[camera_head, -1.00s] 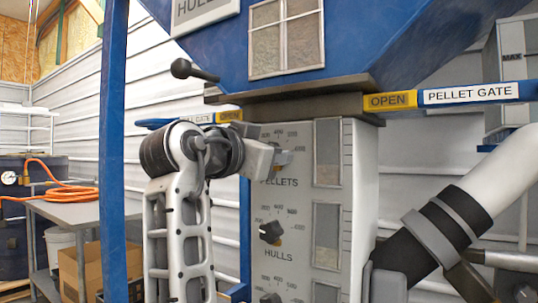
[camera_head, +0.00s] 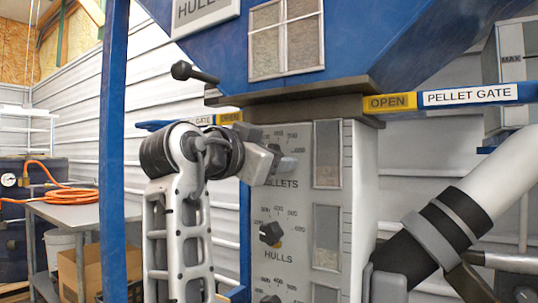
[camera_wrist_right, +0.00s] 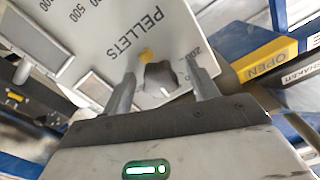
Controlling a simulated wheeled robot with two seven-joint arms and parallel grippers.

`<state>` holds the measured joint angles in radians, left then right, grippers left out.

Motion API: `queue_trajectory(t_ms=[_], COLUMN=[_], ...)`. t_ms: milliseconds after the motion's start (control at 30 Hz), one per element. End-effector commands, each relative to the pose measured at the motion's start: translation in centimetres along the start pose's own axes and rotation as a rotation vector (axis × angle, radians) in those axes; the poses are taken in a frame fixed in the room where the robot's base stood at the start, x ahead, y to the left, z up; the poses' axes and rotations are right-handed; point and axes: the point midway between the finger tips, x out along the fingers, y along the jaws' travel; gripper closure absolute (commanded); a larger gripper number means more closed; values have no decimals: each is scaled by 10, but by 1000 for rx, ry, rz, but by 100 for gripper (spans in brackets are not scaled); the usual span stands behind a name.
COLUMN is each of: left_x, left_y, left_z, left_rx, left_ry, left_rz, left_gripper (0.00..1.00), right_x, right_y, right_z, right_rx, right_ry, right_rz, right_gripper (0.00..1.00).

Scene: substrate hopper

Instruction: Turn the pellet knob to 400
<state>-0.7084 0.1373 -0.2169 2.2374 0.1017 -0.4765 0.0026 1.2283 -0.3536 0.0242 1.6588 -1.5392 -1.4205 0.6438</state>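The dark pellet knob (camera_wrist_right: 160,78) sits on the grey dial panel (camera_wrist_right: 105,35) below the PELLETS lettering in the right wrist view. A yellow mark shows beside it and a small white mark on its edge. My right gripper (camera_wrist_right: 163,82) has one finger on each side of the knob, with a visible gap on the left side. In the head view my right gripper (camera_head: 283,165) is at the pellet dial and hides the knob and the first letter of PELLETS. The knob's setting cannot be read. My left gripper is not in view.
The hulls knob (camera_head: 270,233) is just below on the same panel. The pellet gate lever (camera_head: 470,96) with a yellow OPEN label juts out at right above. The blue hopper (camera_head: 400,35) overhangs the panel. A blue post (camera_head: 114,150) stands at left.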

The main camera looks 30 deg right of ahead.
Motion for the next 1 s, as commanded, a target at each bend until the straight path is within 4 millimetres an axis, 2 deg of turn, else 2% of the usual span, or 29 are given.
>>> queue_trajectory(t_ms=[233, 367, 467, 800, 1000], left_x=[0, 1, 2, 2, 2], left_y=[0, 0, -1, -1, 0], left_z=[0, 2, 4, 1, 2], left_rx=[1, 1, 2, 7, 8], left_ry=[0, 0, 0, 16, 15], left_rz=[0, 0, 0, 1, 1], left_gripper=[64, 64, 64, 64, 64], right_x=[-2, -14, -32, -114, -146], right_y=[0, -1, -1, 0, 0], right_z=[0, 1, 1, 0, -1], right_rx=[-1, -1, 0, 0, 0], right_ry=[0, 0, 0, 4, 2], right_rz=[-1, -5, -6, -3, -2], right_gripper=[41, 41, 41, 41, 41])
